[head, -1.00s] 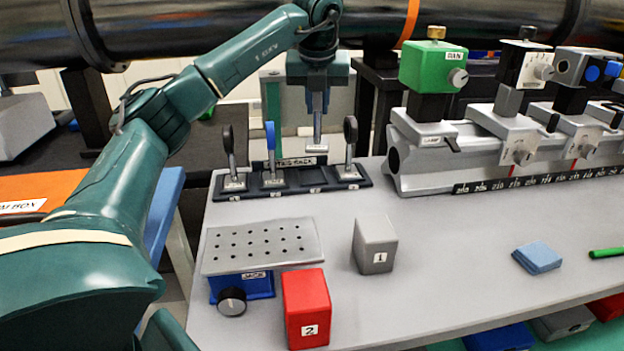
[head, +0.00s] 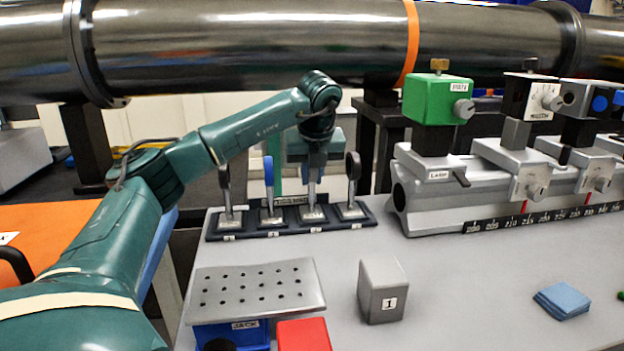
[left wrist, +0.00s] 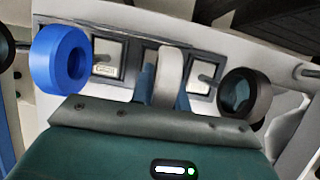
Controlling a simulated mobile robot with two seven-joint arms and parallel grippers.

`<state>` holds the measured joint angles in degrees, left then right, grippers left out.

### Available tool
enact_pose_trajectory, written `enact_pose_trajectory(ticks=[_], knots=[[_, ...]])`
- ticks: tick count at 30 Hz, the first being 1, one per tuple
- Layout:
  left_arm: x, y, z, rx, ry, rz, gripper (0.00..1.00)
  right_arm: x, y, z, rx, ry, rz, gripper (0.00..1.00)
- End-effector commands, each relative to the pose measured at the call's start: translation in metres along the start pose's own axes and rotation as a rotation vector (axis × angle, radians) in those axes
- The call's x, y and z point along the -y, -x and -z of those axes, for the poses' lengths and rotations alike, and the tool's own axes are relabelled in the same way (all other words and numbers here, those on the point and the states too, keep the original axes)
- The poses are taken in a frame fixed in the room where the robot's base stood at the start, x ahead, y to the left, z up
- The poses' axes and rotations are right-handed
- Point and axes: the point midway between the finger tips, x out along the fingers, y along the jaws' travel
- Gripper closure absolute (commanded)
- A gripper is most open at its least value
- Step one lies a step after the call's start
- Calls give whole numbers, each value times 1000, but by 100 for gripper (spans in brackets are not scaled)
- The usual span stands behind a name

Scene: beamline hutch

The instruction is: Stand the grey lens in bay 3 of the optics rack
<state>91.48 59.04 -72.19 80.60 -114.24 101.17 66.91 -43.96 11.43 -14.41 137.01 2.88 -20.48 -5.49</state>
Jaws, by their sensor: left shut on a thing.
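The dark optics rack (head: 330,226) stands at the back of the bench. My left gripper (head: 312,172) points straight down over its third bay from the left, shut on the grey lens (head: 312,197). The lens is upright, its pale foot in or just at that bay, level with the neighbouring feet; whether it is fully seated I cannot tell. The left wrist view shows the grey lens (left wrist: 170,75) edge-on between the blue lens (left wrist: 62,60) and a black lens (left wrist: 245,95). My fingers hide the lens's upper part in the head view. My right gripper is out of view.
A black lens (head: 225,190) fills the leftmost bay. The perforated jack (head: 258,290), grey block 1 (head: 382,292) and a red block (head: 303,335) stand in front. The rail with a green unit (head: 436,100) is to the right. Bench right of block 1 is mostly clear.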

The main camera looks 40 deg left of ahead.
Motion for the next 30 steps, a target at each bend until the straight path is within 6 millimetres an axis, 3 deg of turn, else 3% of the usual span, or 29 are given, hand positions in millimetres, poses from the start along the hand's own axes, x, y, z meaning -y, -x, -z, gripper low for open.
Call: enact_pose_trajectory(ticks=[10, 11, 18, 26, 30], knots=[[0, -4, 2, 2, 1, 3, 100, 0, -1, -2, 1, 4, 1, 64], [0, -4, 1, 1, 0, 2, 81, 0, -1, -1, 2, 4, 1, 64], [0, -4, 1, 1, 0, 2, 62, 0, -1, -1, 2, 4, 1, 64], [0, -2, 0, 1, 0, 2, 62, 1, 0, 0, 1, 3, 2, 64], [1, 12, 0, 2, 0, 4, 62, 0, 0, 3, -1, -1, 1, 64]])
